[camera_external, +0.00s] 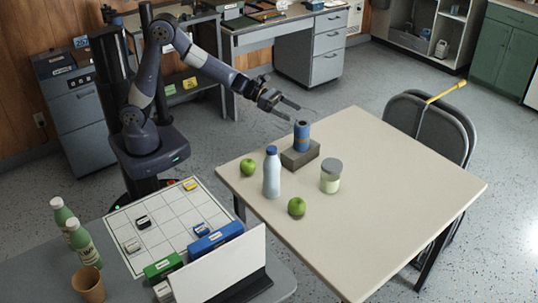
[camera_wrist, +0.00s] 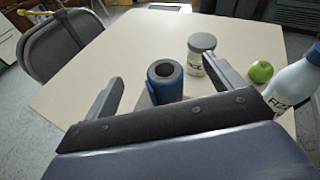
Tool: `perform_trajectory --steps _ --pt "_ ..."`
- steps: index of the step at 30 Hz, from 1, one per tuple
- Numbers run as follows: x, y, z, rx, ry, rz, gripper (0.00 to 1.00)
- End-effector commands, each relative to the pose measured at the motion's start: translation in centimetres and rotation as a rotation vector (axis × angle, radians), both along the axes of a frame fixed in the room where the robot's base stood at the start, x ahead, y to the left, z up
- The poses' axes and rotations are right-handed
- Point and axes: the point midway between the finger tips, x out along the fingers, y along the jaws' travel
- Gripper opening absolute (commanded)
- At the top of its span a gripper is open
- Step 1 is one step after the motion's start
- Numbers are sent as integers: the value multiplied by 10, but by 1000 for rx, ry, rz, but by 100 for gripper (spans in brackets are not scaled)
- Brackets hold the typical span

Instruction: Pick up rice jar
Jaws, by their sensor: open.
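The rice jar (camera_external: 330,178), a clear jar with pale contents and a grey lid, stands upright on the beige table (camera_external: 400,190). In the wrist view the jar (camera_wrist: 196,62) stands beyond the right finger, which partly overlaps it; its label is too small to read surely. My gripper (camera_external: 299,112) is open and empty, above the table's far left edge, apart from the jar. In the wrist view the gap between my fingers (camera_wrist: 162,74) frames a blue cylinder (camera_wrist: 165,88), not the jar.
The blue cylinder (camera_external: 301,137) stands on a grey block (camera_external: 291,158) between my gripper and the jar. A white bottle with a blue cap (camera_external: 271,176) and two green apples (camera_external: 248,167) (camera_external: 297,207) are nearby. The table's right side is clear.

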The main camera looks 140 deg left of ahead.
Motion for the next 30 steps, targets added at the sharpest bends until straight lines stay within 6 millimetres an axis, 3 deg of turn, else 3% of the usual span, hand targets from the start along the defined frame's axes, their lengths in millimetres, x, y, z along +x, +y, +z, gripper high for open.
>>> perform_trajectory --steps 1,3,12,16,24,30 --pt "20 1 -2 -39 -53 30 89" --pt "42 3 6 -105 -124 78 89" --pt "113 -9 27 -381 -361 201 89" --pt "129 -28 -4 -307 -247 155 89" --pt "145 -46 -60 -94 -10 86 89" --pt "150 -52 -86 56 125 50 89"
